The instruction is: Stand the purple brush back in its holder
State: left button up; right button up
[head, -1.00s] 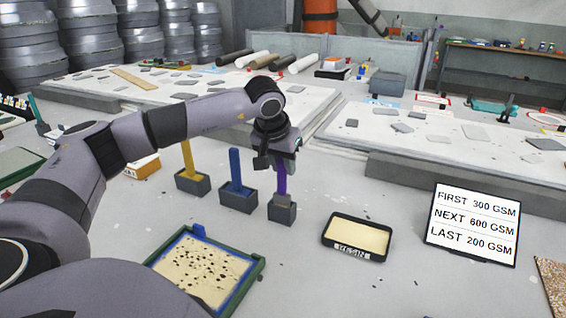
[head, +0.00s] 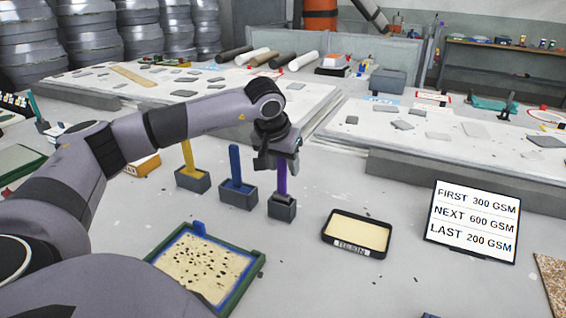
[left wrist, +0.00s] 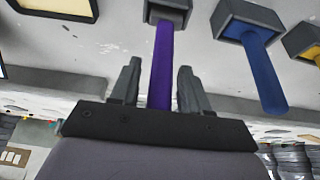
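The purple brush (head: 282,180) stands upright, its lower end in a dark grey box holder (head: 282,211). My left gripper (head: 277,161) is above this holder, at the upper part of the brush handle. In the left wrist view, the purple handle (left wrist: 162,65) runs between the two fingers of my left gripper (left wrist: 158,85). A gap shows on each side of the handle, so the fingers are open around it. The holder (left wrist: 168,10) shows at the top edge of that view. The bristles are hidden. My right gripper is not in view.
A blue brush (head: 235,170) and a yellow brush (head: 188,158) stand in similar holders to the left. A resin tray (head: 358,236) and a sign (head: 472,222) are to the right. A green-edged tray (head: 258,268) is in front.

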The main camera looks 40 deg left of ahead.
pick_arm(q)
jog(key=shift+o, duration=0.4)
jog(key=shift+r, duration=0.1)
jog(key=v, duration=0.7)
jog(key=shift+s, duration=0.1)
